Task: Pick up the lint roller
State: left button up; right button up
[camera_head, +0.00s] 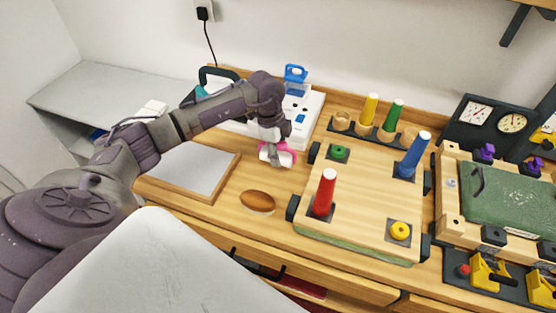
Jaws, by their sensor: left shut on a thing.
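My left gripper (274,152) reaches in from the left and points down over the wooden counter. It is shut on a small pink and white thing, which looks like the lint roller (286,157). The gripper covers part of it, so its full shape is hidden. I cannot tell whether it touches the counter. My right gripper is not in view.
A brown oval object (257,202) lies in front of the gripper. A wood-framed pale board (188,172) is to the left. A wooden board with coloured pegs (365,200) is close on the right. A white power unit (303,112) stands behind.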

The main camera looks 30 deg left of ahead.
pick_arm(q)
jog(key=w+d+r+b, duration=0.1)
jog(key=d+r, duration=0.1)
jog(key=d, duration=0.1)
jog(key=w+d+r+b, duration=0.1)
jog(key=w+d+r, duration=0.1)
jog(key=d, duration=0.1)
jog(key=w+d+r+b, duration=0.1)
jog(key=d+r, duration=0.2)
jog(key=shift+w+d+r, duration=0.1)
jog(key=shift+w+d, duration=0.15)
jog(key=shift+d, duration=0.15)
jog(key=shift+w+d+r, duration=0.1)
jog(key=shift+d+r, duration=0.25)
jog(key=shift+d, duration=0.05)
